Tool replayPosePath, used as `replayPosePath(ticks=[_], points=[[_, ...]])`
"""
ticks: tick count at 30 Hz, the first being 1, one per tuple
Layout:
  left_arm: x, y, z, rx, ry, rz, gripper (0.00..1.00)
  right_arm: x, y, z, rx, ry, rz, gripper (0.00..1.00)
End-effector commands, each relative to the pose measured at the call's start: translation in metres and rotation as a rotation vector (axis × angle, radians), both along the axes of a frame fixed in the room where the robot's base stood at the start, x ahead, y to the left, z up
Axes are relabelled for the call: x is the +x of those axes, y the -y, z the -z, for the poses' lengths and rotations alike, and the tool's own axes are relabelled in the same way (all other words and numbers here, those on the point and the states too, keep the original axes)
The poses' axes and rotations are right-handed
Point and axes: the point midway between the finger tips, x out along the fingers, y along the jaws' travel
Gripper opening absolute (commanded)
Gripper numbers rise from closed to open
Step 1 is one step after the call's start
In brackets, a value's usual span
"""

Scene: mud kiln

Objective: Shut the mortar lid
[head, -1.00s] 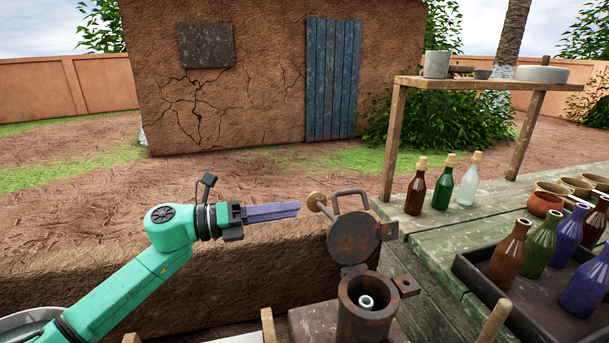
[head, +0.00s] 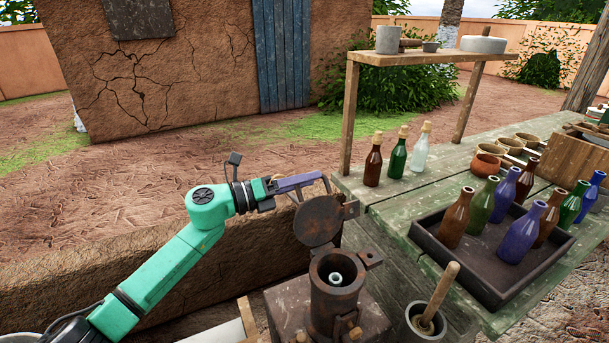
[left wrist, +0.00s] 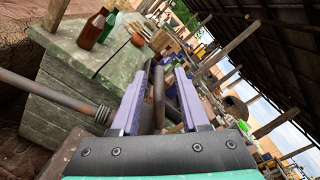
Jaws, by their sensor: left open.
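The mortar (head: 335,304) is a rusty metal cylinder on a block, with a pale ring-shaped piece visible inside its open mouth. Its round rusty lid (head: 318,222) stands raised behind the mouth, tilted up on the hinge side. My left gripper (head: 318,180), with purple fingers, is at the lid's upper edge by its handle. In the left wrist view the fingers are apart, and a dark bar (left wrist: 158,96), seemingly the lid's handle, lies between them. I cannot tell whether the fingers touch it. My right gripper is out of view.
A green worktable (head: 390,192) at right holds several bottles, bowls and a dark tray (head: 489,277). A small mortar with a wooden pestle (head: 437,292) stands right of the metal mortar. A mud wall (head: 150,255) runs behind my left arm.

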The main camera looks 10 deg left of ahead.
Motion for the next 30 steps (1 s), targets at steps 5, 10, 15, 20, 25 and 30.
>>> replayPosePath(ticks=[5, 10, 15, 20, 25, 30], points=[[0.0003, 0.0001, 0.0006, 0.001, 0.000, -0.001, 0.45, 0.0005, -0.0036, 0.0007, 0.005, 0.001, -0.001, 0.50], [0.0002, -0.0002, 0.0004, -0.001, 0.000, -0.001, 0.00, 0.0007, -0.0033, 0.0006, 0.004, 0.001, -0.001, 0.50], [0.0001, -0.0003, 0.0004, -0.001, 0.000, -0.001, 0.00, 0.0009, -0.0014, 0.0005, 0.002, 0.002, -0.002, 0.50], [0.0001, -0.0004, 0.0004, -0.001, 0.000, -0.001, 0.00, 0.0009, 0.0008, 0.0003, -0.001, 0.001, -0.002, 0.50], [0.0001, -0.0004, 0.0004, -0.001, 0.000, -0.001, 0.00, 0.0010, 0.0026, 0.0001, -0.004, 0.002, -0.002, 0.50], [0.0001, -0.0006, 0.0003, -0.001, 0.000, -0.001, 0.00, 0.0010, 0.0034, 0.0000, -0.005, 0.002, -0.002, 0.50]])
